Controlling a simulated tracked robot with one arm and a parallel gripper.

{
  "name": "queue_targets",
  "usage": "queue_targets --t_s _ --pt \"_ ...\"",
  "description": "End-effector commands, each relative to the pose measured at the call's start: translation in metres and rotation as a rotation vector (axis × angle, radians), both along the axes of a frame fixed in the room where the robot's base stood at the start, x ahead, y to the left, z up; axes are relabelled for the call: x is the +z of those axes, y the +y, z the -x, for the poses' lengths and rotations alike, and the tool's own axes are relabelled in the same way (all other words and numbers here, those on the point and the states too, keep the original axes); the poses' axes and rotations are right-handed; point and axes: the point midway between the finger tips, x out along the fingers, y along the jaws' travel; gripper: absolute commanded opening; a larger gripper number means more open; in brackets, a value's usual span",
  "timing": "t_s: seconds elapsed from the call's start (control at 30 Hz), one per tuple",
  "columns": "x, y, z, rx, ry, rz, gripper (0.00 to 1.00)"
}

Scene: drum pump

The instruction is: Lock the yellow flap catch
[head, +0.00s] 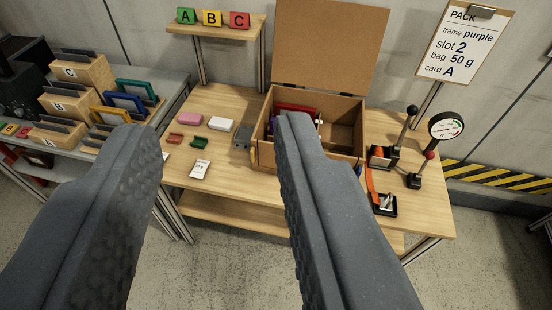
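An open wooden box (345,116) stands on the wooden table, its large brown lid (330,45) raised upright at the back. A small yellow piece (254,157) shows at the box's front left corner and may be the flap catch. It is too small to tell its position, and my right finger hides much of the box front beside it. A small blue piece (359,170) shows at the front right. My gripper (214,128) is open and empty, its two dark fingers wide apart in front of and above the table.
Purple and red items (290,110) lie in the box. Pink and white blocks (221,124), a grey block (241,136) and a small white bag (200,169) lie left of it. Levers (407,130), a round gauge (446,127) and an orange-handled clamp (382,204) stand to the right.

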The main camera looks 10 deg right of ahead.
Motion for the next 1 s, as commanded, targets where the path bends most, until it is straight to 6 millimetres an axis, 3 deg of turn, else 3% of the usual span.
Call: queue_targets --t_s 0.33,0.47,0.67,1.0 --pt "-0.001 0.000 -0.001 0.000 0.000 0.000 0.34" --pt "-0.009 0.004 -0.014 0.007 -0.004 -0.003 0.34" --pt "-0.055 0.020 -0.081 0.029 -0.030 -0.013 0.34" --pt "-0.175 0.051 -0.215 0.028 -0.105 -0.048 0.34"
